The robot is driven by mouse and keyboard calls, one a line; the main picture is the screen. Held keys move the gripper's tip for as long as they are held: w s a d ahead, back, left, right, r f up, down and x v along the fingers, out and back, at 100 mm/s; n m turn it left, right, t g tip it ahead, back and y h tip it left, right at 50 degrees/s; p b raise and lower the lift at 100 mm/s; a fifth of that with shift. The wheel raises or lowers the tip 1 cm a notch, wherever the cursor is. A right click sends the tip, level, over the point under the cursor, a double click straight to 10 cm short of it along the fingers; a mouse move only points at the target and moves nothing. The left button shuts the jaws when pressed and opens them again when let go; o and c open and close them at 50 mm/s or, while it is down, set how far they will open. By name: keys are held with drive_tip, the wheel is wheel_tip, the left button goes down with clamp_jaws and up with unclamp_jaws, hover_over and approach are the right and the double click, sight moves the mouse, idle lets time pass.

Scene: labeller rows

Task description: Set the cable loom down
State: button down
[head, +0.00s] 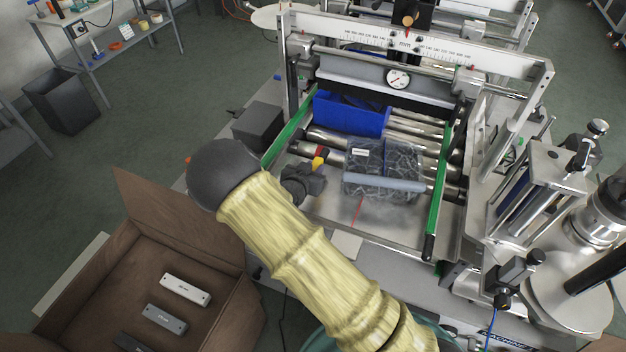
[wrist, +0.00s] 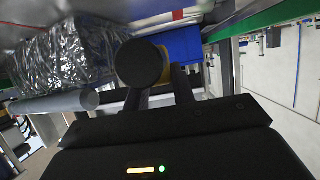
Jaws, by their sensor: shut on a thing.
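My gripper (head: 312,170) is over the left part of the roller conveyor, beside its left green rail. It is shut on a small bundle with a yellow and red end (head: 319,158), which I take to be the cable loom. In the wrist view, a round black end of the loom (wrist: 142,62) with yellow behind it shows between the fingers (wrist: 160,88). My arm and fingers hide much of it. I cannot tell whether it touches the rollers below.
A crinkled, clear-wrapped dark package (head: 382,165) with a grey roll (head: 385,181) in front lies right of the gripper. A blue bin (head: 350,114) stands behind. Green rails (head: 444,190) border the conveyor. A cardboard box (head: 205,245) with labelled blocks stands at lower left.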

drive_tip(key=shift+r, duration=1.8)
drive_tip(key=shift+w, duration=0.1)
